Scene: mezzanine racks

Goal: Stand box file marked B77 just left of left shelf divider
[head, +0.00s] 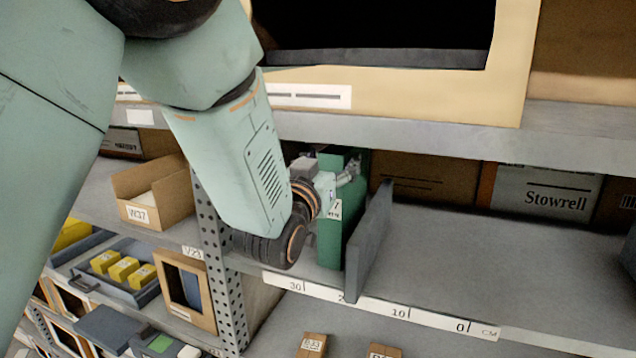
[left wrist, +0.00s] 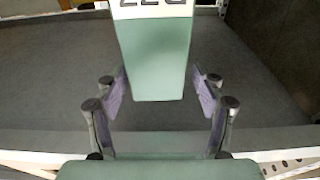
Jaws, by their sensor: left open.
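The green box file (head: 330,240) stands upright on the shelf in the head view. The grey left shelf divider (head: 368,240) is close on its right; I cannot tell whether they touch. In the left wrist view the file's green face (left wrist: 157,70) is in the middle, with a white label (left wrist: 152,8) cut off by the top edge, its characters upside down and seeming to read B77. My left gripper (head: 345,180) is at the file in the head view. Its open fingers (left wrist: 160,108) are on both sides of the file in the left wrist view. My right gripper is not in view.
A perforated upright (head: 215,240) stands left of the file. A centimetre scale (head: 400,313) runs along the shelf's front edge. The shelf right of the divider is clear in front, with cartons (head: 540,190) behind. An upper shelf edge (head: 430,135) hangs above.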

